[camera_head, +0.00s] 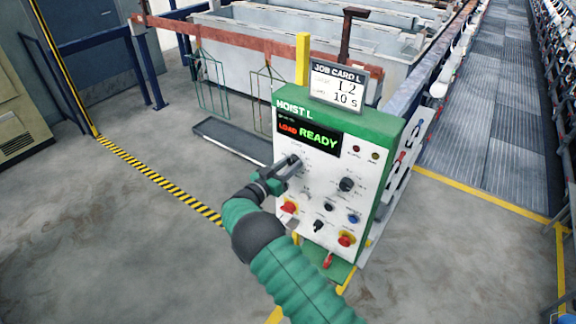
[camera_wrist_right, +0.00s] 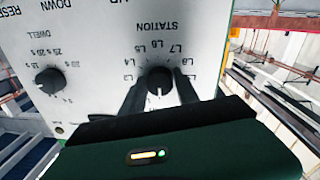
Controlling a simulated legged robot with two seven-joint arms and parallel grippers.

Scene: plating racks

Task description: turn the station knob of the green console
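The green console (camera_head: 385,128) has a white panel marked HOIST L and a display (camera_head: 308,136) reading LOAD READY. My right gripper (camera_head: 294,163) is at the panel's upper left and hides the station knob in the head view. In the right wrist view, upside down, the black station knob (camera_wrist_right: 158,79) sits between the two fingers of this gripper (camera_wrist_right: 160,87). The fingers are apart, one on each side; whether they touch the knob is unclear. Its white mark points toward the gripper body. Labels around it include L4 to L8. My left gripper is not in view.
A job card (camera_head: 337,88) on top reads L2 and 10 s. The dwell knob (camera_head: 346,184), two red buttons (camera_head: 289,207) (camera_head: 346,239) and a blue button (camera_head: 353,218) share the panel. Grey tanks (camera_head: 300,45) and a red rail (camera_head: 230,40) stand behind. Floor at left is clear.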

